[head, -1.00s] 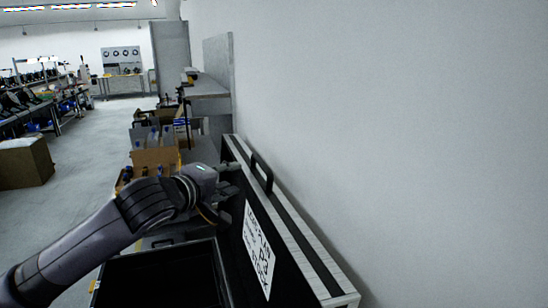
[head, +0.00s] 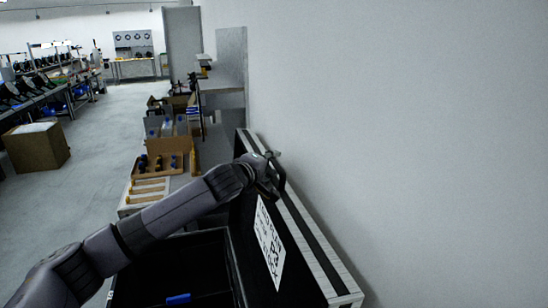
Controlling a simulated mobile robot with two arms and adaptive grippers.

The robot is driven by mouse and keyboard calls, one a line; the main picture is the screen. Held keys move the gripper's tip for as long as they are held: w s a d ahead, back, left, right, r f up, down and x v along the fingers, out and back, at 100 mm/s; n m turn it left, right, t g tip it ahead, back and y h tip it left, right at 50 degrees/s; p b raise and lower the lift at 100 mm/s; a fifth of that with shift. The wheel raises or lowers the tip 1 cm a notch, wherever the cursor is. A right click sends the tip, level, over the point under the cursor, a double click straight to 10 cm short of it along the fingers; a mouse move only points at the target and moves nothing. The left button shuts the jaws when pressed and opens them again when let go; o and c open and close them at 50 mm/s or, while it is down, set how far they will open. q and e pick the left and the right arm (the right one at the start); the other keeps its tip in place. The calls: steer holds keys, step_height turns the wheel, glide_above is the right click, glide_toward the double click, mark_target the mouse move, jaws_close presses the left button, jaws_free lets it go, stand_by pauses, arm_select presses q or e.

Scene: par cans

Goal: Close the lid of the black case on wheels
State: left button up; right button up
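The black case (head: 236,262) is open at the bottom of the head view, its dark inside facing up. Its lid (head: 322,268) stands raised along the white wall, with pale metal edges and a white printed label (head: 270,243) on the side facing the case. My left gripper (head: 270,172) is at the lid's upper edge, by the dark handle (head: 277,186), which it partly covers. Whether its fingers touch or grip the handle cannot be told. The case's wheels are out of view. My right gripper is not in view.
A blue object (head: 178,299) lies inside the case. Beyond it are a wooden tray (head: 150,190) and several boxes by a grey bench. A cardboard box (head: 36,148) stands on the floor at left. The wall is close behind the lid; the aisle floor (head: 105,130) is clear.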

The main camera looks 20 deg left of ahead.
arm_select(q)
steer(key=shift+x, duration=0.9)
steer(key=shift+w+d+f, duration=0.1)
steer(key=shift+w, duration=0.15)
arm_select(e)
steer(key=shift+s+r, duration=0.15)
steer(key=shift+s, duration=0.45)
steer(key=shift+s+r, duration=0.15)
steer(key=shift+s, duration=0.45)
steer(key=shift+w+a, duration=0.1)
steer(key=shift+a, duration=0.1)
arm_select(q)
steer(key=shift+c, duration=1.4)
steer(key=c, duration=0.5)
jaws_close()
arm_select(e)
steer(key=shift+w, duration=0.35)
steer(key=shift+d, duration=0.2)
